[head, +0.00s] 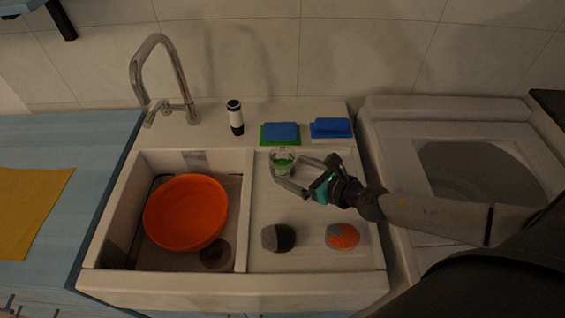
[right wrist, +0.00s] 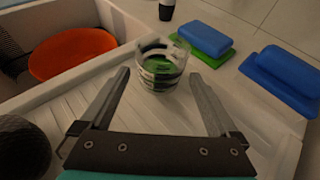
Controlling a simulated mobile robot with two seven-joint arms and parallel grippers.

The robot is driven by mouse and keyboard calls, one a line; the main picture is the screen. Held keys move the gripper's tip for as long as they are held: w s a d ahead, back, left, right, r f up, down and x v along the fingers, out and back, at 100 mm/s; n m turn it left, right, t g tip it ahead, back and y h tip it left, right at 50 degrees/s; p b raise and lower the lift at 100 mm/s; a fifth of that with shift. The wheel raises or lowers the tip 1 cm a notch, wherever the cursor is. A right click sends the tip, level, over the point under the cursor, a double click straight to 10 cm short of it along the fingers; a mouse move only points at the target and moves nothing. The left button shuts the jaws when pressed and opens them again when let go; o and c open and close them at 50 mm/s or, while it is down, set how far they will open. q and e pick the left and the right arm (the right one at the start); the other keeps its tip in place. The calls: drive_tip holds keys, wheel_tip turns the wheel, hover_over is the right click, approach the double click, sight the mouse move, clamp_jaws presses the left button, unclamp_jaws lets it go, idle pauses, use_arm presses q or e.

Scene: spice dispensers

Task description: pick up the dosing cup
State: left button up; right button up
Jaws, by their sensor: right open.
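The dosing cup (head: 282,158) is a clear round cup with green in it, standing upright on the ribbed drainboard near its back edge. It also shows in the right wrist view (right wrist: 161,68), just beyond and between the fingertips. My right gripper (head: 287,169) is open and empty, reaching in from the right with its fingers pointing at the cup. In the right wrist view my right gripper (right wrist: 158,76) has one finger on each side of the cup's near face; whether they touch it I cannot tell. My left gripper is not in view.
Blue sponges on a green pad (head: 281,132) and a blue pad (head: 330,128) lie behind the cup. A grey-black ball (head: 278,237) and an orange-grey ball (head: 342,236) sit in front. An orange bowl (head: 186,212) is in the basin; a black-white bottle (head: 235,117) stands behind.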

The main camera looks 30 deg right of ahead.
sight(275, 158)
drive_tip(key=shift+x, duration=1.25)
drive_tip(key=w, duration=0.2)
drive_tip(key=w+a, duration=0.1)
drive_tip(key=w, duration=0.1)
drive_tip(key=shift+a+f+p, duration=0.1)
drive_tip(key=shift+f+p, duration=0.2)
drive_tip(key=shift+w+a+f, duration=0.2)
drive_tip(key=shift+w+f, duration=0.05)
drive_tip(key=shift+w, duration=0.15)
drive_tip(key=c, duration=1.3)
drive_tip(key=shift+r, duration=0.25)
